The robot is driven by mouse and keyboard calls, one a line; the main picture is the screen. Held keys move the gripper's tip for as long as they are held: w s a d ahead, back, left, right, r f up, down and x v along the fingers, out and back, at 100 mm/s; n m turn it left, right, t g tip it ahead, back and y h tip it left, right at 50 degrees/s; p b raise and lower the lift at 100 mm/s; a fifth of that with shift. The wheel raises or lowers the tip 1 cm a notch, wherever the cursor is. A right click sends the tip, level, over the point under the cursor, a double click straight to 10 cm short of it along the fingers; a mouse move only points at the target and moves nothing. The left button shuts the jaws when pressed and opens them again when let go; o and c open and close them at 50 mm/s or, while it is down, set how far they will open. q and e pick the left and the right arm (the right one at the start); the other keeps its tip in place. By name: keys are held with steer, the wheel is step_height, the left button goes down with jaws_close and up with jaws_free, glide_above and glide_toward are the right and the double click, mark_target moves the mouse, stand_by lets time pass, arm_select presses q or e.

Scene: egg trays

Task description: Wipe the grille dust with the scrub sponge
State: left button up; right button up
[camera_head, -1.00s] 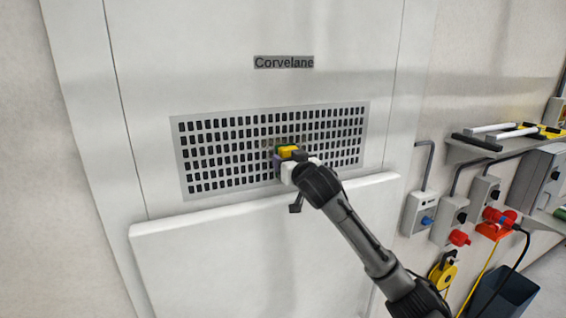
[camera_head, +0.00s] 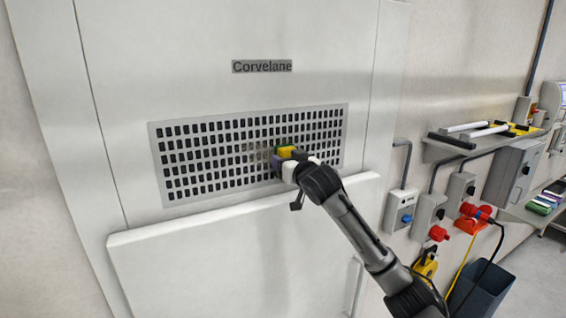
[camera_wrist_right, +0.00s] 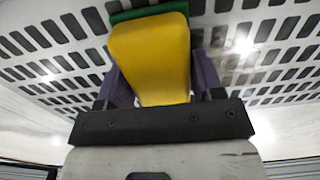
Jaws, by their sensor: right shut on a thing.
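The grille (camera_head: 154,160) is a pale panel with rows of dark slots, set in a white wall panel under the label "Corvelane". A faint greyish-brown dust patch (camera_head: 262,154) shows on it, just left of the sponge. The scrub sponge (camera_head: 286,152) is yellow with a green scrub face. My right gripper (camera_head: 284,158) is shut on the sponge at the grille's right half. In the right wrist view the sponge (camera_wrist_right: 152,60) sits between purple fingers, green side toward the grille (camera_wrist_right: 245,62). Whether it touches is hard to tell. My left gripper is out of view.
A white ledge (camera_head: 150,238) juts out below the grille. To the right are wall sockets (camera_head: 398,210), a shelf with tools (camera_head: 470,138), a grey cabinet (camera_head: 515,172) and a dark bin (camera_head: 483,285). The grille's left side is clear.

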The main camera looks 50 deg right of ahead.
steer(key=shift+s+d+f, duration=0.1)
steer(key=shift+s+d, duration=0.15)
steer(key=shift+d, duration=0.55)
steer(key=shift+d+r+p, duration=0.15)
steer(key=shift+r+p, duration=0.75)
steer(key=shift+p, duration=0.15)
steer(key=shift+w+a, duration=0.2)
steer(key=shift+a, duration=0.35)
steer(key=shift+w+a, duration=0.15)
steer(key=shift+a, duration=0.4)
